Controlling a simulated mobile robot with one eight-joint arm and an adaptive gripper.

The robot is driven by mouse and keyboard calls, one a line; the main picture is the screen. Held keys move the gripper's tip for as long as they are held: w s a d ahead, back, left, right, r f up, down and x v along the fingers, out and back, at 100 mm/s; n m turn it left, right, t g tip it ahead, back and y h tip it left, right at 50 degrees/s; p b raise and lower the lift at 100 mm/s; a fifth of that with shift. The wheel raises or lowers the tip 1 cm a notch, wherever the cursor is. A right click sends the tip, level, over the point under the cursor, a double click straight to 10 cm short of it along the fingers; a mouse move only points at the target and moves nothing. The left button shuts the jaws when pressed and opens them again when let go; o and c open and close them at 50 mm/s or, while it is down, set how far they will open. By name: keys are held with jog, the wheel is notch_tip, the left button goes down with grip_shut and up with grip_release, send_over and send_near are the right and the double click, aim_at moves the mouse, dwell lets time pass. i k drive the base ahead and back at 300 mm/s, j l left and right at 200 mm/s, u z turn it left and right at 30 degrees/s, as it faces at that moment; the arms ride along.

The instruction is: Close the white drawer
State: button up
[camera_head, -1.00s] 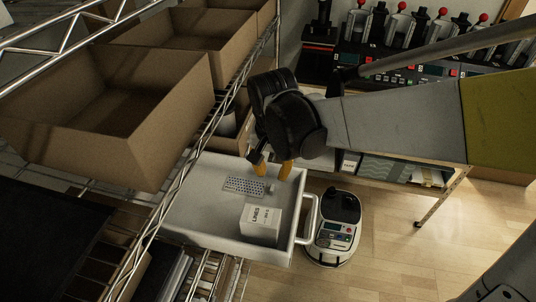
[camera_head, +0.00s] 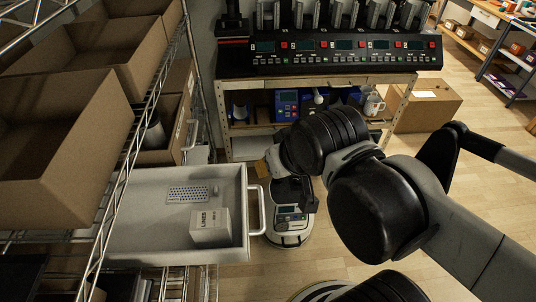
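The white drawer (camera_head: 155,187) is pulled out of the wire shelving at the left. Its handle (camera_head: 261,210) is on the right-hand front panel. A small keyboard (camera_head: 193,194) and a white box with printed letters (camera_head: 210,228) lie in the drawer.
Open cardboard boxes (camera_head: 60,150) fill the shelf above the drawer. A white-and-black floor machine (camera_head: 288,232) stands right of the handle. A workbench (camera_head: 330,84) with a row of presses is behind. A cardboard box (camera_head: 424,105) sits on the floor at the right.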

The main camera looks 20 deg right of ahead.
aim_at(146, 231)
jog(key=l+u, duration=0.55)
jog(key=u, duration=0.25)
